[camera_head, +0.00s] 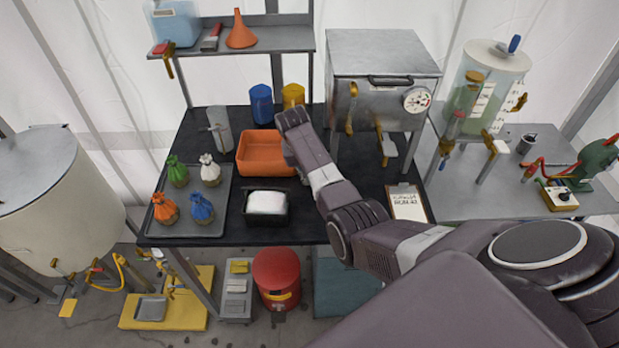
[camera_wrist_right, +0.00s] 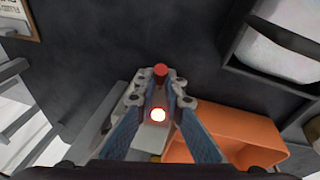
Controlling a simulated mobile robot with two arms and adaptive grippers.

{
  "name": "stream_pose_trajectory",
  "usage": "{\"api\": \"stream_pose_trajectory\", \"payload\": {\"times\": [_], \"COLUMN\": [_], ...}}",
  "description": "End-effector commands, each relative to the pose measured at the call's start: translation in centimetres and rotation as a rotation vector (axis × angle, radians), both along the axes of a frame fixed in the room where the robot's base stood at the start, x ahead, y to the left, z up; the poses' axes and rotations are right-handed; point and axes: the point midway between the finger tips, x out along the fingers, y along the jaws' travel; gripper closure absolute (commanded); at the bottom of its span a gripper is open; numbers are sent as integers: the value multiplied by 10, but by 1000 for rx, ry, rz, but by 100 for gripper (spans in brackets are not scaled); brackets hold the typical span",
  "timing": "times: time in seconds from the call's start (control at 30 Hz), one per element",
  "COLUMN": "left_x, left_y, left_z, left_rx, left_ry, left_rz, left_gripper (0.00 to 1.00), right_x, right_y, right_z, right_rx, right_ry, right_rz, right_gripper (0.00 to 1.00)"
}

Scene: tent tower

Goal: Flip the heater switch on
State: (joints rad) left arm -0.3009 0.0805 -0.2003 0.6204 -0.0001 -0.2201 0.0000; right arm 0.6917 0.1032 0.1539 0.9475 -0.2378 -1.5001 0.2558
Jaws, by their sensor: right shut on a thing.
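My right gripper (camera_wrist_right: 160,88) is shut around a small red-tipped piece (camera_wrist_right: 160,70), which looks like a switch lever. A round lamp (camera_wrist_right: 158,115) glows between the fingers, over a pale base that is mostly hidden. In the head view my right gripper (camera_head: 289,155) is low over the black table, between the orange tub and the steel cabinet. My own arm hides the switch there. The steel cabinet (camera_head: 375,52) with a dial gauge stands on legs behind, to the right. I cannot tell whether it is the heater. My left gripper is not in view.
The orange tub (camera_head: 262,154) is just left of the gripper, also close by in the wrist view (camera_wrist_right: 255,130). A dark container with white contents (camera_head: 267,203) and a clipboard (camera_head: 407,203) lie nearer. Blue and yellow cups (camera_head: 261,103) stand behind.

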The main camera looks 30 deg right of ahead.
Motion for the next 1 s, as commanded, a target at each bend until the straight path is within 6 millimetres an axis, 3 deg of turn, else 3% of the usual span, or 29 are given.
{"api": "stream_pose_trajectory", "payload": {"times": [0.57,0.6,0.77,1.0], "left_x": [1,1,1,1], "left_y": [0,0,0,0], "left_z": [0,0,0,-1], "left_rx": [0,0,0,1], "left_ry": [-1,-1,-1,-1], "left_rz": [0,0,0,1], "left_gripper": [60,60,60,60], "right_x": [2,2,2,1], "right_y": [-1,-1,-1,-1], "right_z": [2,2,2,1], "right_rx": [15,15,14,14], "right_ry": [20,20,21,24], "right_rz": [1,1,0,0], "right_gripper": [100,90,73,73]}}
